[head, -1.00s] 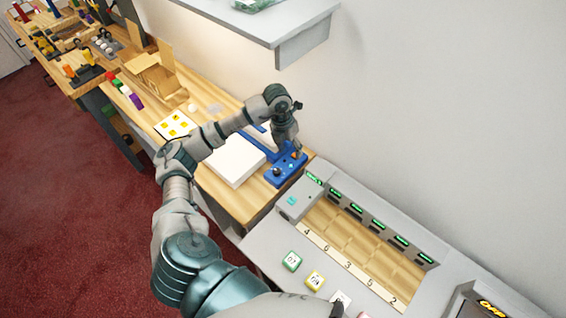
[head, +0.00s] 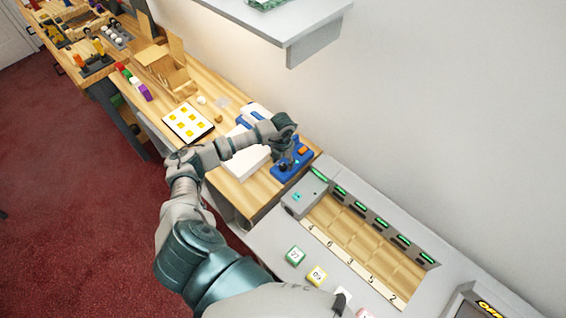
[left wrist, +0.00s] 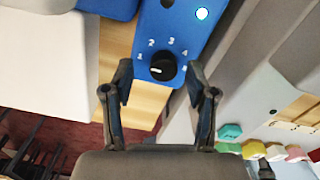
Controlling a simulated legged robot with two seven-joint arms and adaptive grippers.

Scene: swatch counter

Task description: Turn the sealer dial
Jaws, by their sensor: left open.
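The blue sealer (head: 280,174) stands on the wooden bench beside a white pad. In the left wrist view its blue panel (left wrist: 172,22) carries a round black dial (left wrist: 163,66) with white numbers 1 to 5 around it. A short white mark on the dial points left, toward the 1 side. My left gripper (left wrist: 158,76) is open, with one finger on each side of the dial; I cannot tell whether they touch it. In the head view the left gripper (head: 287,162) is over the sealer and hides the dial. My right gripper is out of view.
A grey counter holds a wooden tray (head: 352,232) with numbered slots and green displays. Small coloured blocks, one green (head: 295,255), lie at its front. A white card with yellow squares (head: 188,122) lies on the bench. A grey shelf (head: 290,22) hangs above.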

